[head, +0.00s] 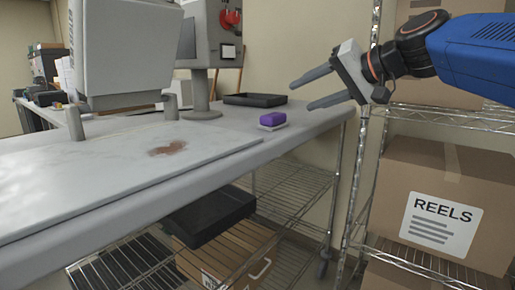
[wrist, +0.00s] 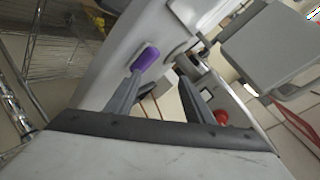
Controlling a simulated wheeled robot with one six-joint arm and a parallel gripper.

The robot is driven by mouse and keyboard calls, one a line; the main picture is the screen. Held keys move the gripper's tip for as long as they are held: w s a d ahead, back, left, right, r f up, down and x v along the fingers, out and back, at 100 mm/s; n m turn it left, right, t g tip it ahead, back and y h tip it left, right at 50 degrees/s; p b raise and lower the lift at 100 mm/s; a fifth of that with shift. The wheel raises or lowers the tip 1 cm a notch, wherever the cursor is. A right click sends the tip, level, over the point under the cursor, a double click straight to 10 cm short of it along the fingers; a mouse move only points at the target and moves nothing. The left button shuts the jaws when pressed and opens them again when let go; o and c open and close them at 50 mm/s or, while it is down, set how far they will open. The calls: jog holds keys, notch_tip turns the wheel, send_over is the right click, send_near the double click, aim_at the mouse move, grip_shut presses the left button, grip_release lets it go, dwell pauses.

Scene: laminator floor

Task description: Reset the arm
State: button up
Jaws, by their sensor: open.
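My gripper (head: 318,88) is at the upper right in the head view, held in the air off the right end of the table and pointing left. Its two grey fingers are apart with nothing between them. In the wrist view the open fingers (wrist: 160,97) point up the picture. A purple block (head: 272,118) lies on a small white base on the table, below and left of the fingers and apart from them. The purple block also shows in the wrist view (wrist: 146,58), just beyond the left fingertip.
The grey table (head: 225,140) carries a machine (head: 125,50), a black tray (head: 255,99) and a brown stain (head: 167,148). A wire rack (head: 440,115) with cardboard boxes, one marked REELS (head: 400,170), stands close under my arm. A black bin (head: 208,215) sits below the table.

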jog(key=s+d+f+g+h, duration=0.1)
jog(key=s+d+f+h, duration=0.2)
jog(key=f, duration=1)
jog(key=s+d+f+n+g+h, duration=0.1)
jog(key=s+d+f+g+h, duration=0.1)
jog(key=s+d+f, duration=0.6)
jog(key=s+d+f+g+h, duration=0.1)
jog(key=s+d+f+h, duration=0.3)
jog(key=s+f, duration=1)
notch_tip(320, 180, down, 5)
jog(key=shift+d+f+n+g, duration=0.2)
jog(key=shift+d+n+g, duration=0.1)
jog(key=shift+d, duration=0.35)
